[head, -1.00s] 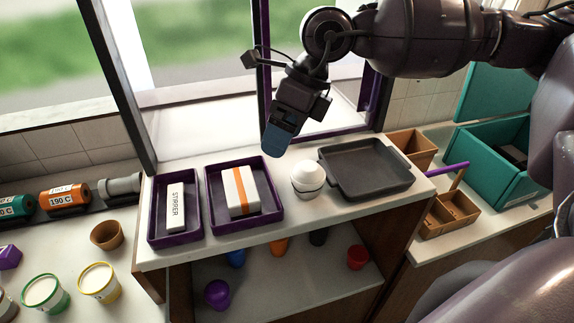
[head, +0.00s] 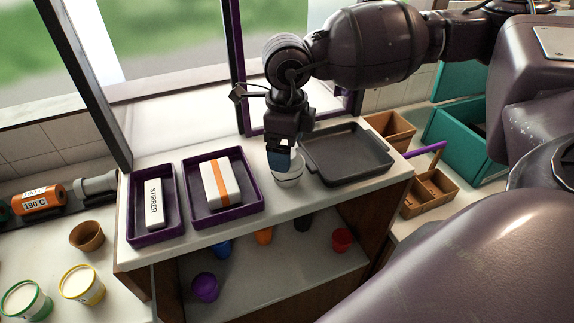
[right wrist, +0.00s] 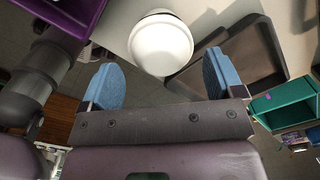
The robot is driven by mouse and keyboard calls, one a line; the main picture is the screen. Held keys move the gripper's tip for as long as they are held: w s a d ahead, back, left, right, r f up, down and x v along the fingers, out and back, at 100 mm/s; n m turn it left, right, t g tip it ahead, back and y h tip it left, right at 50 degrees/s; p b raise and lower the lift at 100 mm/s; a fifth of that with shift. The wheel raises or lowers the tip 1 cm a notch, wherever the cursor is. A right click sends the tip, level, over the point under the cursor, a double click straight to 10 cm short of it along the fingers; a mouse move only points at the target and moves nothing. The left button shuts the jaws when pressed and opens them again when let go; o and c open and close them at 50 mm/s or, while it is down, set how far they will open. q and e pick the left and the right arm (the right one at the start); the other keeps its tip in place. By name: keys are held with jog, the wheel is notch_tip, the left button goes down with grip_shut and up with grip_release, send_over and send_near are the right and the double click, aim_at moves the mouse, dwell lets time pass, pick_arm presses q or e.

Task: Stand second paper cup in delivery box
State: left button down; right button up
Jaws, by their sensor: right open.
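A white, rounded paper cup (head: 288,180) stands on the counter between a purple tray and the grey pan. Its top is partly hidden by my right gripper (head: 280,160). In the right wrist view the cup (right wrist: 160,46) shows as a white round shape just beyond and between the fingertips. My right gripper (right wrist: 163,82) is open there, its two blue finger pads apart with nothing between them. A teal box (head: 452,148) with a raised lid, possibly the delivery box, stands at the far right; its inside is mostly hidden. My left gripper is not in view.
A purple tray (head: 251,205) holds a white block with an orange stripe; another (head: 136,237) holds the stirrer box. The dark grey pan (head: 345,155) is close right of the cup. Several coloured cups stand on the shelf below. Wooden boxes (head: 425,205) stand farther right.

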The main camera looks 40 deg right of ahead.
jog(key=shift+w+a+f+p, duration=0.15)
jog(key=shift+f+p, duration=0.3)
jog(key=shift+f, duration=2)
jog(key=c, duration=0.9)
